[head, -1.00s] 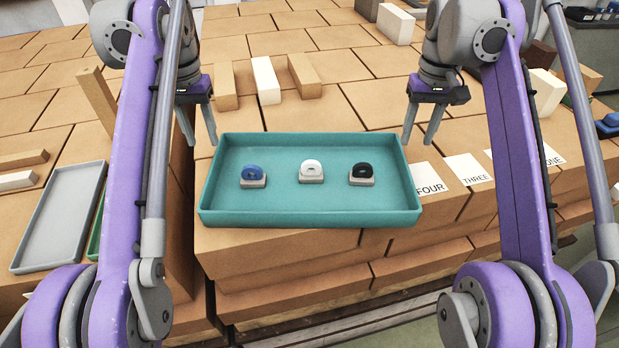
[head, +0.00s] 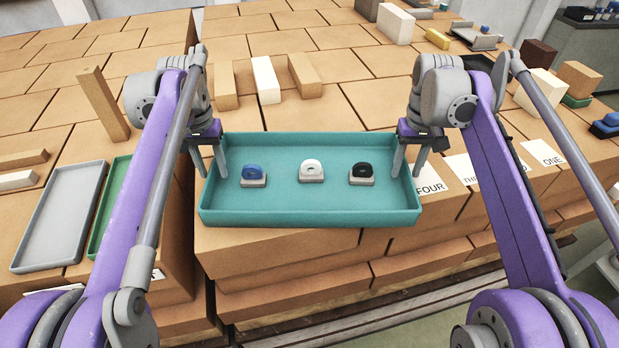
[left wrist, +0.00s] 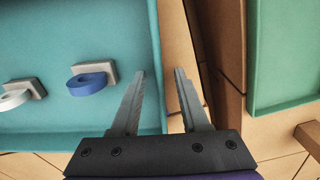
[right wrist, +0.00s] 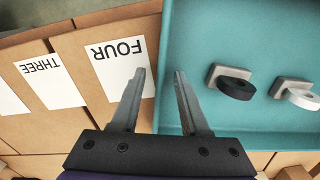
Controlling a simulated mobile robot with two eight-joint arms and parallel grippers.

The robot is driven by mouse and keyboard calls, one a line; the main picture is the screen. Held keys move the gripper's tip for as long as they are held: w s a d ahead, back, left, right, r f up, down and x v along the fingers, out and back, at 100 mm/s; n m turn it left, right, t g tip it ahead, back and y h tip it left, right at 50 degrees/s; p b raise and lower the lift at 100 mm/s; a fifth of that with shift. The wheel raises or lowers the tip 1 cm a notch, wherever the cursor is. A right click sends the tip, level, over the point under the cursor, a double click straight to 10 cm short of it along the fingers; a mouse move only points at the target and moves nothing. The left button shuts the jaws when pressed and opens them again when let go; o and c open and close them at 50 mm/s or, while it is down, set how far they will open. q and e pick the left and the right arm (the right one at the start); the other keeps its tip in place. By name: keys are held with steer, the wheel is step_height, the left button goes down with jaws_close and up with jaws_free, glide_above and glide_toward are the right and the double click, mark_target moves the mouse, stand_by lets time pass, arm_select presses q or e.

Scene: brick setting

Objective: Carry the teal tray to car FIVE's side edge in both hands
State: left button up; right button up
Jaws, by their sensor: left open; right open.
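The teal tray (head: 310,218) lies flat on the brown blocks at centre. It holds a blue piece (head: 253,175), a white piece (head: 312,171) and a black piece (head: 361,174), each a ring on a grey base. My left gripper (head: 213,172) is open at the tray's left wall, one finger on each side of the rim, as the left wrist view (left wrist: 160,72) shows. My right gripper (head: 408,172) is open and straddles the right wall likewise, seen in the right wrist view (right wrist: 160,72). Neither is closed on the wall. No label FIVE is readable.
Cards reading FOUR (head: 430,178) and ONE (head: 541,153) lie right of the tray; THREE (right wrist: 44,70) is partly covered in the head view. A grey tray (head: 60,215) and a green tray (head: 108,205) lie left. Upright blocks (head: 266,80) stand behind the tray.

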arm_select(q)
jaws_close()
arm_select(e)
jaws_close()
stand_by(1.0)
